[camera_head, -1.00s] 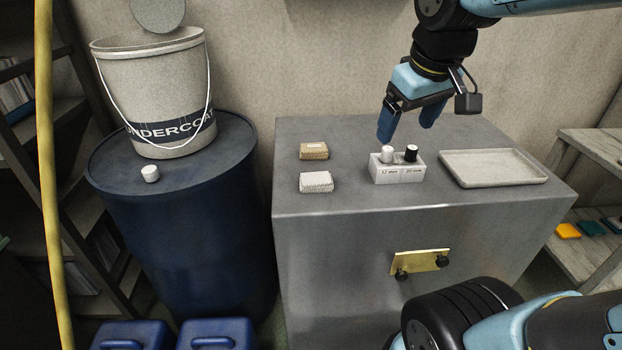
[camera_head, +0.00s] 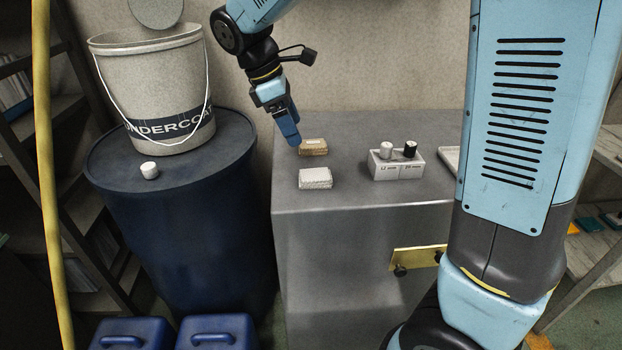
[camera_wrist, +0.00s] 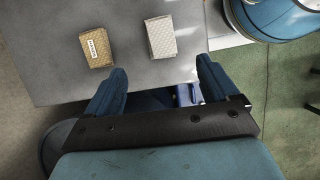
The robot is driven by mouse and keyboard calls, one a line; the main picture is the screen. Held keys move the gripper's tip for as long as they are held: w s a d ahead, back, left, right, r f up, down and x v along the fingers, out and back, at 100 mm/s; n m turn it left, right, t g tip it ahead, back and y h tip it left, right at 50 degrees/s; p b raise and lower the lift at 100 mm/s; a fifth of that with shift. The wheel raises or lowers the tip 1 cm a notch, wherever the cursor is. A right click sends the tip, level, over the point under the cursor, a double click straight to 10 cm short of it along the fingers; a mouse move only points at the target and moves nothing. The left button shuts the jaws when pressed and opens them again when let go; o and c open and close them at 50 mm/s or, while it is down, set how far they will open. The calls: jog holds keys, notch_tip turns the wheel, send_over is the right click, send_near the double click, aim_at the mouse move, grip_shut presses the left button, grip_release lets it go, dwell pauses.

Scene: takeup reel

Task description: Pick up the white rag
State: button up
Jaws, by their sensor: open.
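The white rag (camera_head: 316,178) is a small folded block with a textured surface, lying near the front left of the grey cabinet top. In the wrist view the white rag (camera_wrist: 161,37) lies ahead of the fingers, between their lines and apart from them. My gripper (camera_head: 291,143) is above the left part of the cabinet top, behind and left of the rag. Its blue fingers point down. In the wrist view my gripper (camera_wrist: 161,78) is open, with nothing between the fingertips.
A tan rag (camera_head: 313,147) lies just behind the white one. A white holder (camera_head: 398,171) with a white and a black capped piece stands to the right. A blue drum (camera_head: 180,220) carrying a bucket (camera_head: 165,100) stands left. My arm hides part of a tray (camera_head: 449,160).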

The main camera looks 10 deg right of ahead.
aim_at(314, 173)
jog(key=x, duration=1.3)
jog(key=shift+a+f, duration=0.1)
jog(key=shift+f, duration=0.35)
jog(key=c, duration=1.1)
